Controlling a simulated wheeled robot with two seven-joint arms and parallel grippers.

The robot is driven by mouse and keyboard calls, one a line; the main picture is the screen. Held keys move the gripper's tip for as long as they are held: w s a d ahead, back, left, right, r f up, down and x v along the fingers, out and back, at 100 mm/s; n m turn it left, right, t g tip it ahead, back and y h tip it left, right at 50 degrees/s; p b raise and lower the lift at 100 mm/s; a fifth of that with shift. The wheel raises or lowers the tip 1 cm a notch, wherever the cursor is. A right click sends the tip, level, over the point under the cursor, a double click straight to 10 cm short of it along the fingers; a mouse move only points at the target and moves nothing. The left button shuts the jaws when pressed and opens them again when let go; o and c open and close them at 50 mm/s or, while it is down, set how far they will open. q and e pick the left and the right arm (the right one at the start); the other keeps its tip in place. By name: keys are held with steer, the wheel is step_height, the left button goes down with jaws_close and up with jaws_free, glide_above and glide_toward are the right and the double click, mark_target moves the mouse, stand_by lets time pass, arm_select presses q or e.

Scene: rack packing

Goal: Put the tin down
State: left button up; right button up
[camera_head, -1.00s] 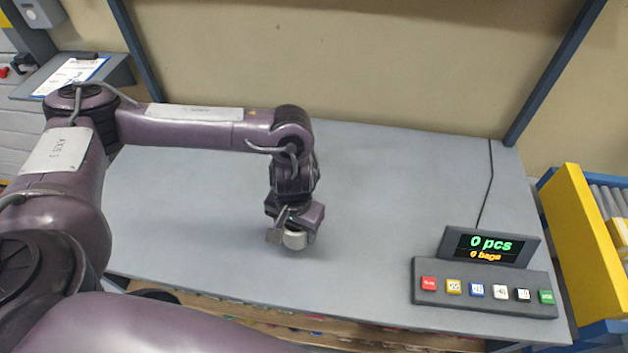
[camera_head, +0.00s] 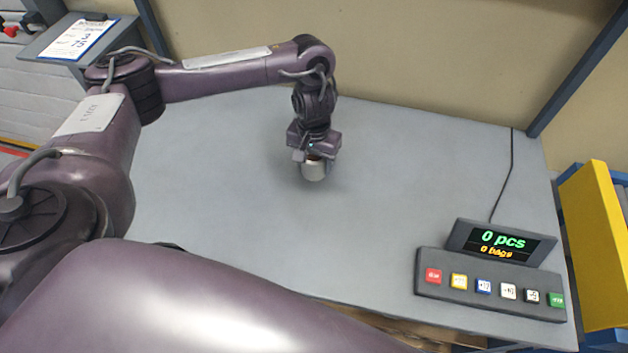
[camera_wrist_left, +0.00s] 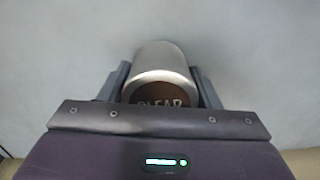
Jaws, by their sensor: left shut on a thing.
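The tin (camera_head: 314,171) is a small pale metal cylinder, near the middle of the grey table in the head view. My left gripper (camera_head: 313,160) points down from above and is shut on the tin. In the left wrist view the tin (camera_wrist_left: 164,68) sits between the two grey fingers of my left gripper (camera_wrist_left: 163,85). Its brown face with partly hidden lettering shows there. I cannot tell whether the tin's base touches the table. My right gripper is not in view.
The grey table (camera_head: 220,220) is clear around the tin. A button panel (camera_head: 490,285) with a display (camera_head: 500,242) reading "0 pcs" stands at the right front. A yellow bin (camera_head: 600,240) is beyond the right edge. A clipboard (camera_head: 78,40) lies at the upper left.

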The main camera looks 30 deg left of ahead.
arm_select(q)
step_height(320, 180, down, 7)
steer(key=shift+r+b, duration=0.15)
steer(key=shift+b, duration=1.1)
steer(key=shift+r, duration=0.1)
steer(key=o, duration=1)
steer(key=shift+o, duration=0.2)
